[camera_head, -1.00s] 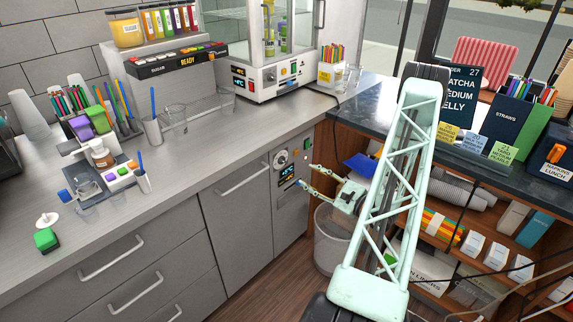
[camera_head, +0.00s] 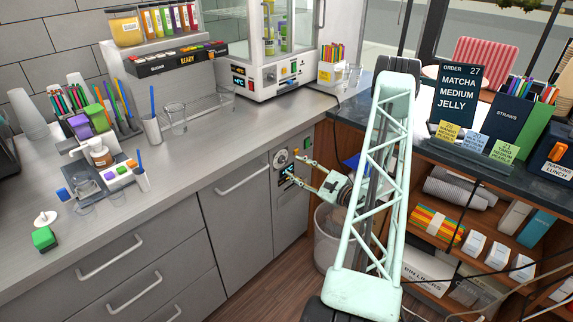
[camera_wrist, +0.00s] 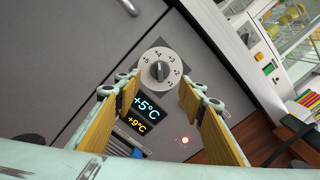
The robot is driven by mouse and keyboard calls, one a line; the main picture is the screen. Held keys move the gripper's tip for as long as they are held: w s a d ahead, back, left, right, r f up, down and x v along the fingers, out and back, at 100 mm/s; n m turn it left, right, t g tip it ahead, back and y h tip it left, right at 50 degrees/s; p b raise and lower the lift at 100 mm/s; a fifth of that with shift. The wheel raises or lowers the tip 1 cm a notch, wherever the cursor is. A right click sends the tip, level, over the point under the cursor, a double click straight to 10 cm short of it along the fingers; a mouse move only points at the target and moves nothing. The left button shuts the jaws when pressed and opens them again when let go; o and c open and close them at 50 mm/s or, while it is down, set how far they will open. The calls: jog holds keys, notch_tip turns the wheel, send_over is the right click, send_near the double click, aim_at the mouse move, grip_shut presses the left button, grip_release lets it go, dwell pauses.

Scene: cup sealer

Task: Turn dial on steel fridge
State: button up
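The steel fridge (camera_head: 259,205) is built in under the counter, with a control panel at its right side. Its round dial (camera_head: 281,158) sits at the top of that panel. In the wrist view the dial (camera_wrist: 160,71) has a dark knob on a pale numbered plate, and the display (camera_wrist: 145,106) below reads +5°C and +9°C. My gripper (camera_head: 297,168) is in front of the panel. In the wrist view my gripper (camera_wrist: 160,92) is open and empty, its two fingers spread either side of the display with the dial just beyond the tips. I see no contact with the knob.
A red light (camera_wrist: 185,140) glows beside the display. A grey bin (camera_head: 327,238) stands on the floor below my gripper. The counter edge (camera_head: 236,152) runs above the fridge front. Open shelves (camera_head: 470,262) lie to the right.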

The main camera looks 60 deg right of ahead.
aim_at(283, 160)
jog(key=w, duration=0.6)
jog(key=shift+d+b, duration=0.4)
jog(key=shift+d, duration=0.05)
jog(key=shift+c, duration=0.7)
jog(key=c, duration=0.7)
